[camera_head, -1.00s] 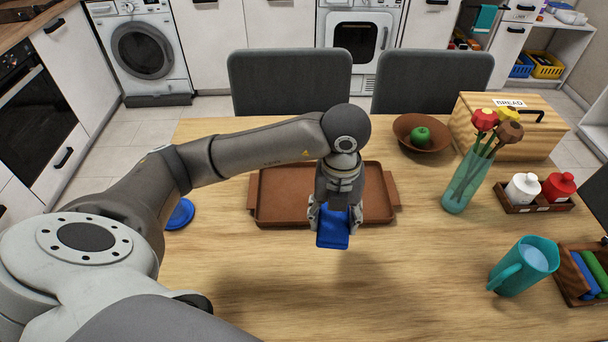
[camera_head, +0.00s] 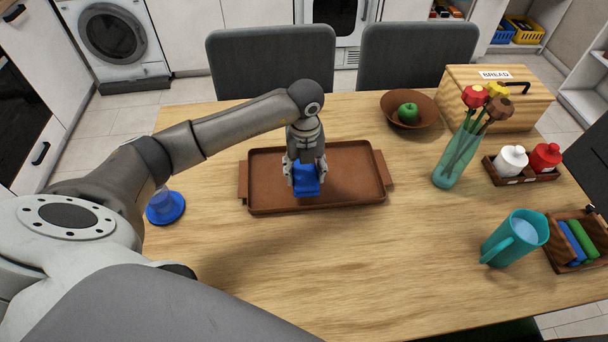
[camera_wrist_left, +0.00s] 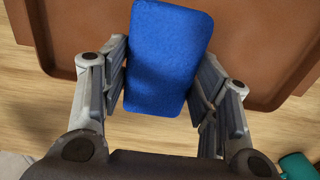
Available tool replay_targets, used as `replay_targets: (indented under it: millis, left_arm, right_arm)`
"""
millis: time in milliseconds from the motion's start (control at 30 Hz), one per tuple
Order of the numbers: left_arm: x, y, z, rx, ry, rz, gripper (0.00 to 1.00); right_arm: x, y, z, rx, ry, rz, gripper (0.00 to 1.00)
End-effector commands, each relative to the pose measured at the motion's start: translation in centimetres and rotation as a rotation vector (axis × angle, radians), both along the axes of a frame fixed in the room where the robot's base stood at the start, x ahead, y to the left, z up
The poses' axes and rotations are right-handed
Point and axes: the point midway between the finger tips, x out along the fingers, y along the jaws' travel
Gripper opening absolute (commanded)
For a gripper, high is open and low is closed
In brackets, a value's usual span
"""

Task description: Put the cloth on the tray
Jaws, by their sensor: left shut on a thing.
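The blue cloth (camera_head: 307,181) is a small folded block between the fingers of my left gripper (camera_head: 305,176). In the left wrist view the cloth (camera_wrist_left: 167,58) shows upright between both fingers, and the left gripper (camera_wrist_left: 164,85) is shut on it. The brown tray (camera_head: 352,163) lies on the table, with a handle at each end. In the head view the cloth is over the tray's middle, near its front rim. The tray (camera_wrist_left: 272,45) also shows behind the cloth in the wrist view. I cannot tell whether the cloth touches the tray. My right gripper is not in view.
A blue cup on a saucer (camera_head: 178,214) stands left of the tray. A bowl (camera_head: 425,119) with a green apple, a flower vase (camera_head: 454,160), a teal jug (camera_head: 513,239) and a bread box (camera_head: 500,105) stand to the right. The table's front middle is clear.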

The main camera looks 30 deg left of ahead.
Motion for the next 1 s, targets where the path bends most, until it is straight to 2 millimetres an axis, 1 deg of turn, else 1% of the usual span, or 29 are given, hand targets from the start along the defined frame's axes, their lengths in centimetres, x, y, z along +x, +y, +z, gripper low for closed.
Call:
replay_targets:
  millis: [233,300,433,833,867,1000]
  left_arm:
    - [0.9,0.8,-1.5,0.0,0.002,0.002,0.26]
    - [0.7,0.7,-2.5,-0.001,0.004,0.0,0.26]
    - [0.8,0.7,-4.1,0.0,0.003,0.001,0.26]
    - [0.8,0.7,-4.9,0.0,0.0,0.0,0.26]
    - [0.8,0.7,-4.8,0.0,0.0,0.0,0.59]
    - [0.8,0.7,-4.7,0.0,0.0,0.0,0.77]
  right_arm:
    - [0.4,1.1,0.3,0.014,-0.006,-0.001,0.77]
    - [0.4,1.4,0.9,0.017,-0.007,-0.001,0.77]
    - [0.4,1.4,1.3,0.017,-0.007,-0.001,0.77]
    - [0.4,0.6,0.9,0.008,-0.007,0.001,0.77]
    - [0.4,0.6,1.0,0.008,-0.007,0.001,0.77]
    - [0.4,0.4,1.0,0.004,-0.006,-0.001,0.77]
